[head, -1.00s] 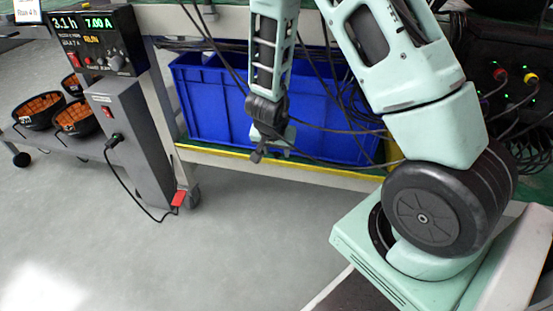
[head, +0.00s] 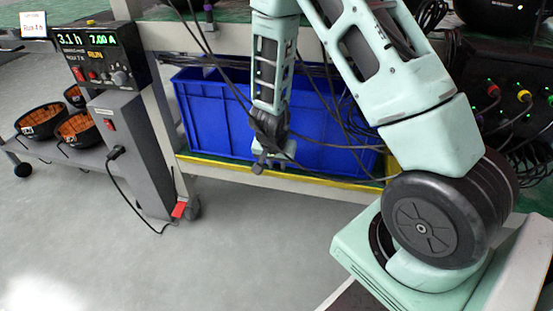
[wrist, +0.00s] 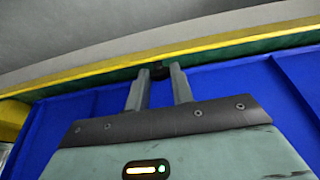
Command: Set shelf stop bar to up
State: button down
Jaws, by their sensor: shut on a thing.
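The yellow stop bar (head: 330,181) runs along the front edge of the low shelf, in front of the blue bins. In the wrist view the bar (wrist: 90,73) crosses the top of the picture, with a green strip beside it. My gripper (head: 262,166) is low at the bar, left of its middle. In the wrist view the fingers of my gripper (wrist: 158,80) are shut on a small dark tab (wrist: 159,71) at the bar. The fingers partly hide the tab. I cannot tell the bar's exact tilt.
Blue bins (head: 215,115) stand on the shelf just behind the bar. Black cables hang around my arm. A grey post with a power unit (head: 98,55) stands left, beside black bowls (head: 78,128). The floor in front is clear.

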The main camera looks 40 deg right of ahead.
jog(key=shift+w+d+r+y+p, duration=0.1)
jog(key=shift+r+y+p, duration=0.2)
jog(key=shift+p, duration=0.6)
jog(key=shift+d+f+g, duration=0.1)
jog(key=shift+f+g, duration=0.2)
jog(key=c, duration=1.2)
grip_release()
jog(key=shift+p, duration=0.3)
jog(key=p+v, duration=1.1)
jog(key=v, duration=0.6)
jog(key=shift+d+r+p, duration=0.15)
jog(key=shift+r+p, duration=0.1)
jog(key=shift+p, duration=0.1)
